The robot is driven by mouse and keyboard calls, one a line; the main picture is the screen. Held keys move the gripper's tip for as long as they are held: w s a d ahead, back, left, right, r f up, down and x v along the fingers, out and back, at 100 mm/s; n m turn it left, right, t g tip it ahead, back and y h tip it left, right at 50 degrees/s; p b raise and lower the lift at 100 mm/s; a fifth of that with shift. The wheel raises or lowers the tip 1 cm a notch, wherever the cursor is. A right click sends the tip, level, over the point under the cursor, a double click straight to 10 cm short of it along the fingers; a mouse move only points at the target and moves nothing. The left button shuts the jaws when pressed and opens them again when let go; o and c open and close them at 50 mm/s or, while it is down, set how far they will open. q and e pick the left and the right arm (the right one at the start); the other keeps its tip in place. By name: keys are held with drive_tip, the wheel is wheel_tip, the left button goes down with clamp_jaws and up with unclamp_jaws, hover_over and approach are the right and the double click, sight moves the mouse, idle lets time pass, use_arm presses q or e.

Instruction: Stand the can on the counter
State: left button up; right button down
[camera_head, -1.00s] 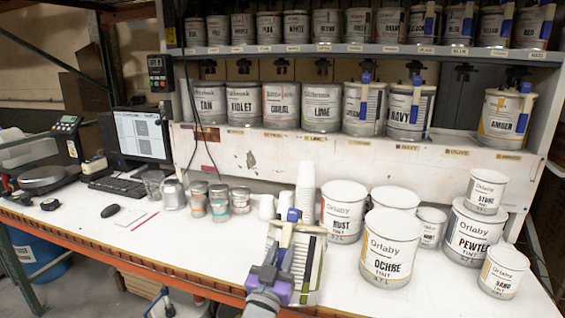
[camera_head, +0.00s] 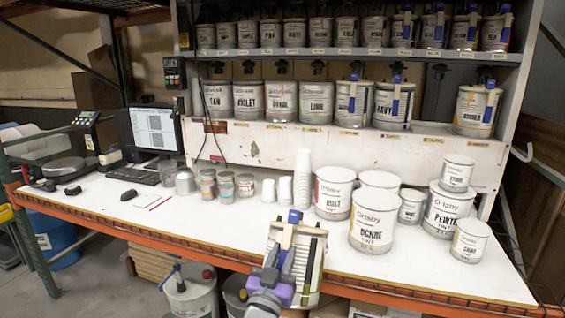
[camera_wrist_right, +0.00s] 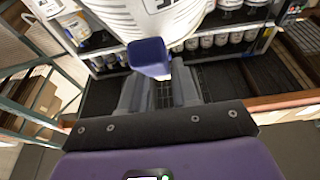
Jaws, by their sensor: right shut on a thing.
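My right gripper (camera_head: 282,262), with a purple body, is shut on the blue handle (camera_head: 291,230) of a white can (camera_head: 313,262) with dark stripes on its side. The can hangs tilted at the front edge of the white counter (camera_head: 240,238), overlapping it in the head view. I cannot tell how high it is above the counter. In the right wrist view, the blue handle (camera_wrist_right: 149,57) sits at the jaws and the white can (camera_wrist_right: 160,18) fills the top. My left gripper is not in view.
Right of the held can stand an OCHRE can (camera_head: 372,228), a RUST can (camera_head: 334,192) and a PEWTER can (camera_head: 440,213). White cup stacks (camera_head: 302,170) and small jars (camera_head: 225,185) stand behind. Shelves (camera_head: 400,130) hold more cans.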

drive_tip(key=shift+s+d, duration=0.2)
drive_tip(key=shift+d, duration=0.15)
drive_tip(key=shift+w+d+f, duration=0.1)
drive_tip(key=shift+d+f, duration=0.3)
drive_tip(key=shift+f, duration=0.3)
drive_tip(key=s+d+f, duration=0.5)
drive_tip(key=d+f, duration=0.3)
drive_tip(key=f, duration=0.2)
drive_tip(key=s+d+f, duration=0.5)
drive_tip(key=d+f, duration=0.2)
drive_tip(key=f, duration=0.3)
drive_tip(key=shift+d+f, duration=0.2)
drive_tip(key=shift+d, duration=0.2)
drive_tip(key=shift+r+p, duration=0.6)
drive_tip(key=shift+r, duration=0.05)
